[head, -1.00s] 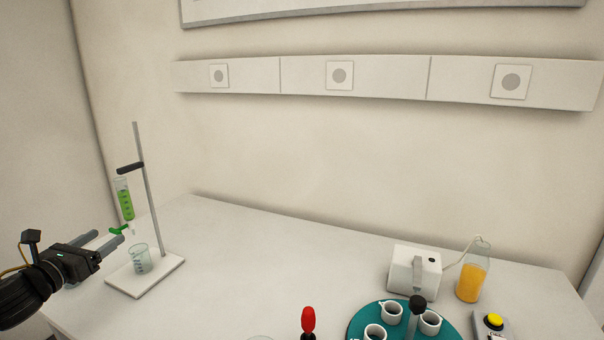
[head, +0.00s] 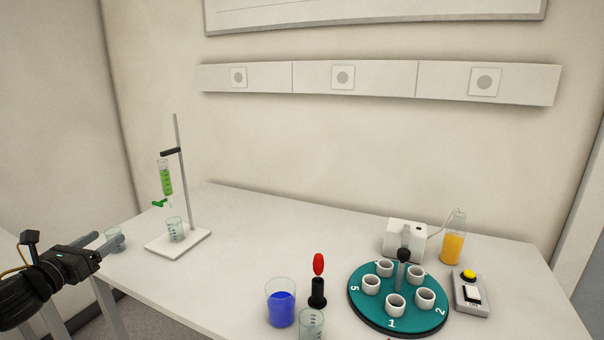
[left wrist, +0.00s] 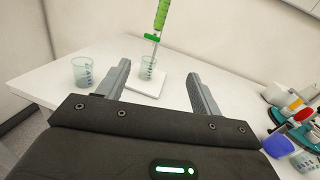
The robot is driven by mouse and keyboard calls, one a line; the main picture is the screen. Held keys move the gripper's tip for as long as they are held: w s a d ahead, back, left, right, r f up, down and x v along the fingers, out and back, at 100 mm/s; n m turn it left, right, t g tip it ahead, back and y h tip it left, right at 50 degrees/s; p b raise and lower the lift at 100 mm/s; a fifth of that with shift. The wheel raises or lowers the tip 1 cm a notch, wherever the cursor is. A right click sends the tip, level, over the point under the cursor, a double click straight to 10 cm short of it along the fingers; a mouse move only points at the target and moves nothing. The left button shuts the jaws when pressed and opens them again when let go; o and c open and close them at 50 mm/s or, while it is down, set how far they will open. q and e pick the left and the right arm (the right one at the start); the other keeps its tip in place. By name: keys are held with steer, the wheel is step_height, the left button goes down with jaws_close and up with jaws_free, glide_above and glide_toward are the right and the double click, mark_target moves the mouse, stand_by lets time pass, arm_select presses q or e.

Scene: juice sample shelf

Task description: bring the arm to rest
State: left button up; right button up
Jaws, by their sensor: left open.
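My left gripper (head: 99,246) is at the left of the head view, by the table's left edge. Its two grey fingers are apart with nothing between them; the left wrist view also shows the open fingers (left wrist: 158,90). Past the fingers is the stand with a white base (head: 183,244), a rod and a clamped tube of green liquid (head: 166,179). A clear beaker (head: 175,228) stands on that base. Another beaker (head: 114,239) is on the table's left end, beside the fingertips in the head view. My right gripper does not show.
A blue-filled beaker (head: 281,309), an empty beaker (head: 311,325) and a red-topped black item (head: 318,282) are at the front middle. A teal turntable (head: 364,317) holds several white cups. The table's back middle is clear.

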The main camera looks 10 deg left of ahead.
arm_select(q)
steer(key=a+f+n+g+y, duration=0.2)
steer(key=a+f+n, duration=0.4)
steer(key=f+n, duration=0.25)
steer(key=a+f+n+g+y, duration=0.1)
steer(key=a+f+n+y, duration=0.2)
steer(key=a+f+n, duration=0.45)
steer(key=s+d+f+n+g+y, duration=0.1)
steer(key=s+f+n+g, duration=0.35)
steer(key=f, duration=1.15)
steer(key=s+d+f+n+g, duration=0.1)
steer(key=s+f+n, duration=0.7)
steer(key=f, duration=0.9)
steer(key=s+d+f+n+g+h, duration=0.1)
steer(key=s+d+f+n+g, duration=0.15)
steer(key=s+d+f, duration=0.7)
steer(key=s+d+f+n+g+h, duration=0.1)
steer(key=s+d+f+n+g, duration=0.15)
steer(key=s+d+f, duration=0.65)
steer(key=s+d+f+g+h, duration=0.1)
steer(key=s+d+f, duration=0.3)
steer(key=s+d, duration=0.4)
steer(key=s+d+f+g+h, duration=0.1)
steer(key=s+d+f+g, duration=0.1)
steer(key=s+d+f, duration=0.3)
steer(key=s+d, duration=0.4)
steer(key=s, duration=0.1)
steer(key=shift+f+b, duration=0.3)
steer(key=shift+b, duration=0.05)
